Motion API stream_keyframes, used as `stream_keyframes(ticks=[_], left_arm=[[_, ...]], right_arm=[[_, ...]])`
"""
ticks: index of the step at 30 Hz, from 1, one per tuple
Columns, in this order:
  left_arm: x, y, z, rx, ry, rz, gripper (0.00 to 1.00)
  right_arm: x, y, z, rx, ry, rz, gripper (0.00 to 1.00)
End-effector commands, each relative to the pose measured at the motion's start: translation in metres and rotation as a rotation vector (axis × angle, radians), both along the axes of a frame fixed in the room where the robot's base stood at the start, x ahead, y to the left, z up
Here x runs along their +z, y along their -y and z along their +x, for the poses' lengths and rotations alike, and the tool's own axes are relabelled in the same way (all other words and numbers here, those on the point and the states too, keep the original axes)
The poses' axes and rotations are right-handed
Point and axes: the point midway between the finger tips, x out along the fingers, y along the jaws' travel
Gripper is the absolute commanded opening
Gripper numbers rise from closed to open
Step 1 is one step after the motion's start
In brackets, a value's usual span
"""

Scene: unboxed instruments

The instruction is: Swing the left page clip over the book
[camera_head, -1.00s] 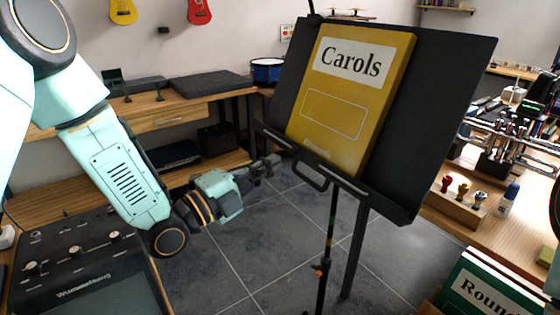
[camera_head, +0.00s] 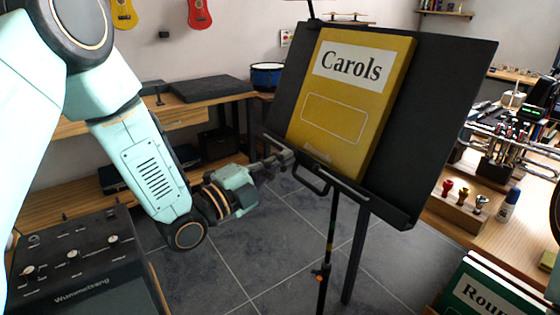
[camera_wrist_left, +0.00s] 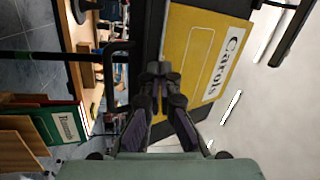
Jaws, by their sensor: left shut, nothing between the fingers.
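The yellow book (camera_head: 345,105), titled "Carols", leans on the black music stand (camera_head: 430,120) and also fills the upper middle of the left wrist view (camera_wrist_left: 200,55). A black U-shaped bar (camera_head: 312,182) juts below the stand's ledge; it may be the left page clip, but I cannot tell surely. It also shows in the wrist view (camera_wrist_left: 118,45). No clip lies across the book's cover. My left gripper (camera_head: 285,158) is shut and empty at the left end of the ledge, by the book's lower left corner. In the wrist view its fingertips (camera_wrist_left: 159,70) meet. My right gripper is out of view.
The stand's pole (camera_head: 328,245) goes down to a grey tiled floor. A black mixer (camera_head: 85,255) is at lower left. A wooden bench (camera_head: 480,215) with small items stands at right, and a green book (camera_head: 490,290) is at lower right.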

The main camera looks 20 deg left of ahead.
Motion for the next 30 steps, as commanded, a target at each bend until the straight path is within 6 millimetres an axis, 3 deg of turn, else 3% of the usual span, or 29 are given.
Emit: stream_keyframes(ticks=[17, 23, 30], left_arm=[[0.016, 0.003, 0.001, 0.043, -0.070, -0.087, 0.00], [0.032, 0.006, 0.005, 0.088, -0.139, -0.176, 0.00], [0.060, 0.006, 0.017, 0.173, -0.266, -0.339, 0.00]], right_arm=[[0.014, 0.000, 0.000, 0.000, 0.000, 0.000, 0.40], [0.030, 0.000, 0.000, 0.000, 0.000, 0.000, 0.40], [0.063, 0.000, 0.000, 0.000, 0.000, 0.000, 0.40]])
